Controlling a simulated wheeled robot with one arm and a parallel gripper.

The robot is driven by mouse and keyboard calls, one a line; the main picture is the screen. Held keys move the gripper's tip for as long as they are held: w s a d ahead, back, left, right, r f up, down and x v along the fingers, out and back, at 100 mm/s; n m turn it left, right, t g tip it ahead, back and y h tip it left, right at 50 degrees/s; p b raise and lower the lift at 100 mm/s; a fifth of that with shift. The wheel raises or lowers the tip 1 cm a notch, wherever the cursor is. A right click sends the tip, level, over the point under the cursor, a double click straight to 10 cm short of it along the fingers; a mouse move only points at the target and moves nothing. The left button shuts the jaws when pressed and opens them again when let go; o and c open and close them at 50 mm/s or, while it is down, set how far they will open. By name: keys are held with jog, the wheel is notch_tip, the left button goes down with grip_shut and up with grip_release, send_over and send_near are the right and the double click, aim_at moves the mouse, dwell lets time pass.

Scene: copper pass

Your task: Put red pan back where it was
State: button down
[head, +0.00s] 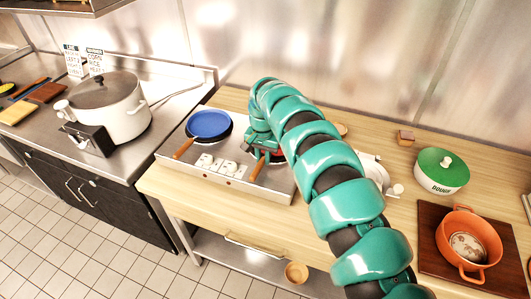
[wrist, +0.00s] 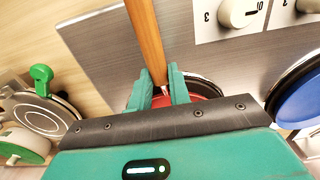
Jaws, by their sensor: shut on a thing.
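The red pan shows in the wrist view as a red surface (wrist: 203,101) behind my fingers, with a wooden handle (wrist: 147,40). My gripper (wrist: 160,88) is shut on this handle near where it meets the pan. In the head view my gripper (head: 266,154) is over the right side of the two-burner hob (head: 225,179). The wooden handle (head: 257,169) points toward the hob's front edge there. My arm hides most of the red pan, and I cannot tell whether it rests on the burner.
A blue pan (head: 209,123) sits on the left burner. A large white cooker (head: 108,108) stands on the steel counter at left. A green-lidded white pot (head: 441,171) and an orange pot (head: 468,239) on a dark board (head: 436,225) stand at right. Bare wood shows behind the hob.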

jog(key=shift+s+a, duration=0.15)
jog(key=shift+a, duration=0.15)
jog(key=c, duration=1.4)
grip_release()
jog(key=shift+d+f, duration=0.1)
jog(key=shift+d, duration=0.05)
jog(key=shift+o, duration=0.5)
jog(key=shift+r+b, duration=0.5)
jog(key=shift+r, duration=0.25)
notch_tip(320, 180, up, 11)
jog(key=shift+p, duration=0.35)
jog(key=shift+f, duration=0.1)
